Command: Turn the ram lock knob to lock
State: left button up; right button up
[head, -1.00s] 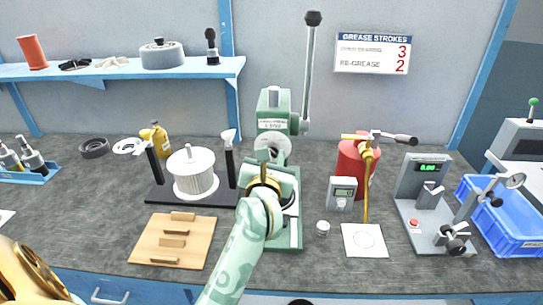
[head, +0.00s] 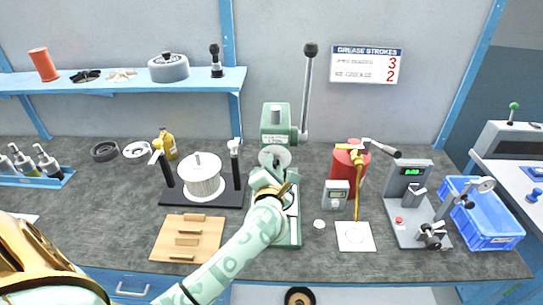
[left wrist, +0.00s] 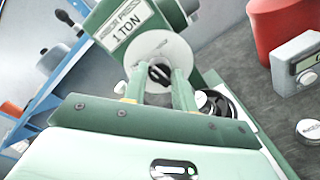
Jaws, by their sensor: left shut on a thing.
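The green arbor press (head: 276,117), labelled 1 TON, stands at the middle back of the bench with its lever raised. In the left wrist view its round pale plate (left wrist: 168,48) carries a small black knob (left wrist: 158,73), which I take to be the ram lock knob. My left gripper (left wrist: 157,82) has a finger on each side of the knob and is shut on it. In the head view the left gripper (head: 268,175) is at the front of the press, just below the plate, and its body hides the knob. My right gripper is not in view.
A red can (head: 347,158) and a small grey gauge (head: 336,193) stand right of the press. A white spool (head: 201,177) on a black stand and a wooden board (head: 187,238) lie left. A blue crate (head: 488,218) is at far right.

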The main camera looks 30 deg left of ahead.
pick_arm(q)
jog(key=m+p, duration=0.4)
jog(key=p, duration=0.1)
jog(key=m+p, duration=0.2)
jog(key=p, duration=0.1)
jog(key=shift+r, duration=0.4)
jog(key=shift+f+m+p, duration=0.2)
jog(key=shift+m+p, duration=1.6)
jog(key=shift+m, duration=0.1)
jog(key=shift+c, duration=0.2)
jog(key=shift+g+y, duration=0.3)
jog(key=shift+o, duration=0.2)
jog(key=o, duration=0.9)
jog(key=shift+o, duration=0.2)
jog(key=shift+f, duration=0.1)
jog(key=shift+d, duration=0.1)
jog(key=p+v, duration=0.1)
jog(key=v, duration=1.5)
jog(key=shift+d, duration=0.1)
